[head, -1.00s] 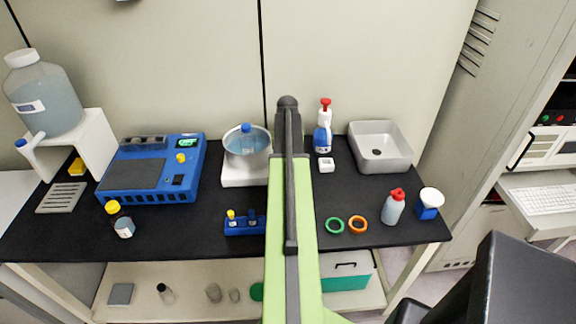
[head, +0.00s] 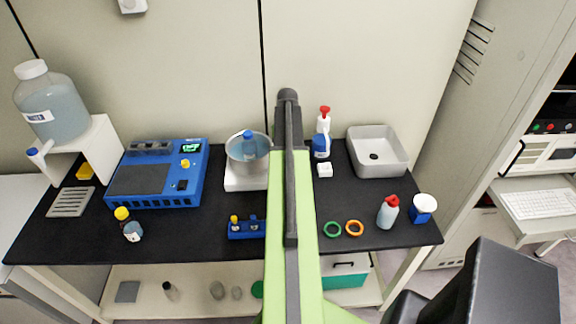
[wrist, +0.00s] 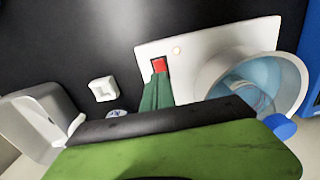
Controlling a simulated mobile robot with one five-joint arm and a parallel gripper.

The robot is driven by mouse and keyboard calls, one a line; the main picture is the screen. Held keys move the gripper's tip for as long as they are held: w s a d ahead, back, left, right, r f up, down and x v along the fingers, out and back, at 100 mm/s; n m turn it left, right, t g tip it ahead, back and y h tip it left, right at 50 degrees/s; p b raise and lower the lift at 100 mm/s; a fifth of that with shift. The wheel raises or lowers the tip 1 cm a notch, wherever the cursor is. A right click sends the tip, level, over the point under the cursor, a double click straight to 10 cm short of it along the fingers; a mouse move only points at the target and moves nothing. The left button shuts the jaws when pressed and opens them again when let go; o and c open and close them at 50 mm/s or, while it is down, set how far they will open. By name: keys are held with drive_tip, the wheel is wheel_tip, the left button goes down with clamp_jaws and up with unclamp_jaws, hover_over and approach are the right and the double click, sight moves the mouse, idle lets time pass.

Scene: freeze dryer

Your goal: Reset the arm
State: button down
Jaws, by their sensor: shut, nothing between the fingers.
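My arm (head: 290,190), green with a dark bar, reaches up the middle of the head view, over the black bench toward the wall. It hides my gripper in that view. In the wrist view my gripper (wrist: 156,90) shows as narrow dark green fingers, shut and empty. They appear in front of the white base of a water bath (wrist: 210,40), near its red switch (wrist: 160,64). I cannot tell how high above the bench they are.
The water bath (head: 247,150) and blue device (head: 155,175) stand left of my arm. A spray bottle (head: 322,135), small white box (head: 325,170) and grey basin (head: 378,150) stand right. The black bench (head: 200,228) has bare room near its front edge.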

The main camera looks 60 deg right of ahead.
idle(0.4)
drive_tip(key=w+a+n, duration=0.3)
drive_tip(key=w+a, duration=0.5)
drive_tip(key=a, duration=0.6)
drive_tip(key=w+a+n, duration=0.2)
drive_tip(key=w+a, duration=0.5)
drive_tip(key=a, duration=0.6)
drive_tip(key=a+n, duration=0.5)
drive_tip(key=a, duration=2.6)
drive_tip(key=shift+w+a+n, duration=0.15)
drive_tip(key=shift+a+n, duration=0.05)
drive_tip(key=shift+n, duration=0.2)
